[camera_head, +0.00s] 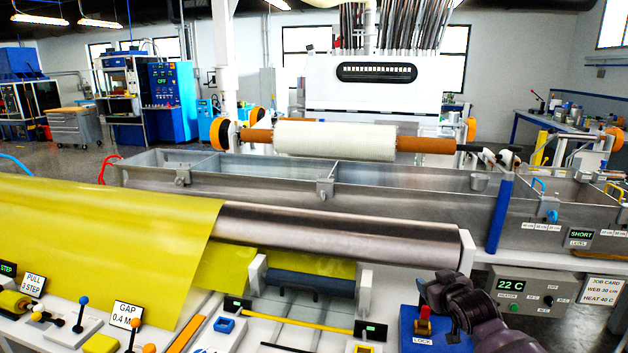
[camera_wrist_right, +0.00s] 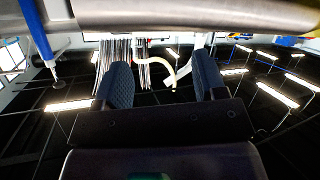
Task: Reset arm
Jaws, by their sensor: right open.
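My right gripper (camera_head: 445,290) is dark and sits at the lower right in the head view, beside the blue LOCK panel (camera_head: 410,341) with its red and yellow switch (camera_head: 424,322). Its two ridged fingers (camera_wrist_right: 162,82) stand apart in the right wrist view, with nothing between them. The fingers point up toward the ceiling lights and hanging fibre strands (camera_wrist_right: 122,58). My left gripper is not in view.
A metal roller (camera_head: 340,235) with yellow sheet (camera_head: 110,235) lies just ahead of the right gripper. Behind it are a long steel bath (camera_head: 260,195) and a blue post (camera_head: 499,215). A heater box (camera_head: 530,290) stands to the right. Levers (camera_head: 82,312) line the front left.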

